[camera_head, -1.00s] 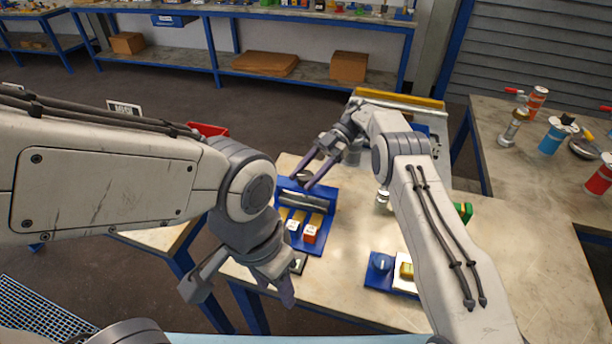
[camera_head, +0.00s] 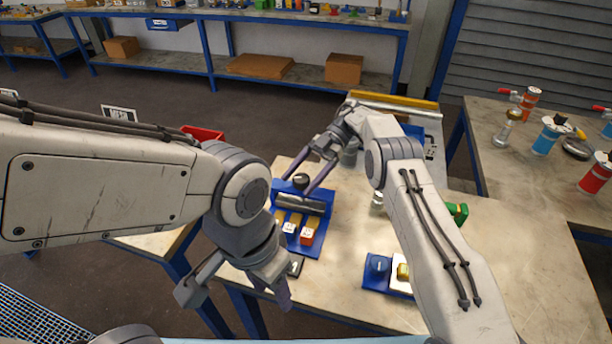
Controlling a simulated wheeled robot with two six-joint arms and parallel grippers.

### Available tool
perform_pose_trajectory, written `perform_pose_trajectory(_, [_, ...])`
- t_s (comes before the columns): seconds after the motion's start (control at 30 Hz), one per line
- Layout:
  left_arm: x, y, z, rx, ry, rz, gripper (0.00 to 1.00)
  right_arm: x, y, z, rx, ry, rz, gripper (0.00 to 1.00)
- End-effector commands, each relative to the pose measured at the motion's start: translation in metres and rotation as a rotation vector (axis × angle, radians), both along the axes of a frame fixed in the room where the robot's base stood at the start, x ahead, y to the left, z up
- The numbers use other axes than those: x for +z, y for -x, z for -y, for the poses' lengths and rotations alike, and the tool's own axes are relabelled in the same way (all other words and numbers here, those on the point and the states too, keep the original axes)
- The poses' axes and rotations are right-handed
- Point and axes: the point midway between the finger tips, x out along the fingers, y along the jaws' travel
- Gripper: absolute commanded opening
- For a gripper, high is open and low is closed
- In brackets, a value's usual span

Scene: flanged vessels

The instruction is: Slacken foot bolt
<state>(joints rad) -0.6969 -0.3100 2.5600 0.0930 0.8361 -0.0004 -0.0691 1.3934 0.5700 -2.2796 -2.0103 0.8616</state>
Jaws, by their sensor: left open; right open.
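My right gripper (camera_head: 308,172) is open at the back of the blue tray (camera_head: 309,250), its fingers spread around a dark round knob-like part (camera_head: 300,181). I cannot tell whether the fingers touch it. A grey metal cylinder (camera_head: 300,203) lies across the tray just in front of that part. My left gripper (camera_head: 235,292) is open and empty, in front of the bench edge and lower in the view. I cannot make out a foot bolt; my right arm and gripper hide part of the bench.
A second blue tray (camera_head: 375,284) with a blue round part is at the front right. A green object (camera_head: 457,212) lies beside my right arm. The right bench holds red and blue vessels (camera_head: 550,134).

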Motion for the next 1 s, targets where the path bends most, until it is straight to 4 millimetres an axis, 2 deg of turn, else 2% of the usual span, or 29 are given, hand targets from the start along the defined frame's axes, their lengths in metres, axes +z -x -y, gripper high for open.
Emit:
perform_pose_trajectory(0.17, [0.015, 0.000, 0.000, 0.000, 0.000, 0.000, 0.50, 0.016, 0.000, 0.000, -0.001, 0.000, 0.001, 0.81])
perform_pose_trajectory(0.4, [0.049, 0.000, 0.000, 0.000, 0.001, 0.001, 0.50, 0.049, 0.001, 0.001, 0.000, 0.000, -0.001, 0.81])
perform_pose_trajectory(0.43, [0.042, 0.000, 0.000, 0.000, 0.001, 0.001, 0.50, 0.045, 0.002, 0.005, -0.002, 0.001, -0.002, 0.81])
perform_pose_trajectory(0.67, [0.035, 0.000, 0.000, 0.000, 0.000, 0.000, 0.50, 0.059, 0.016, 0.028, -0.002, 0.000, 0.000, 0.81])
perform_pose_trajectory(1.0, [0.018, 0.000, 0.000, 0.000, 0.000, 0.000, 0.50, 0.094, 0.048, 0.079, -0.001, 0.000, 0.000, 0.81])
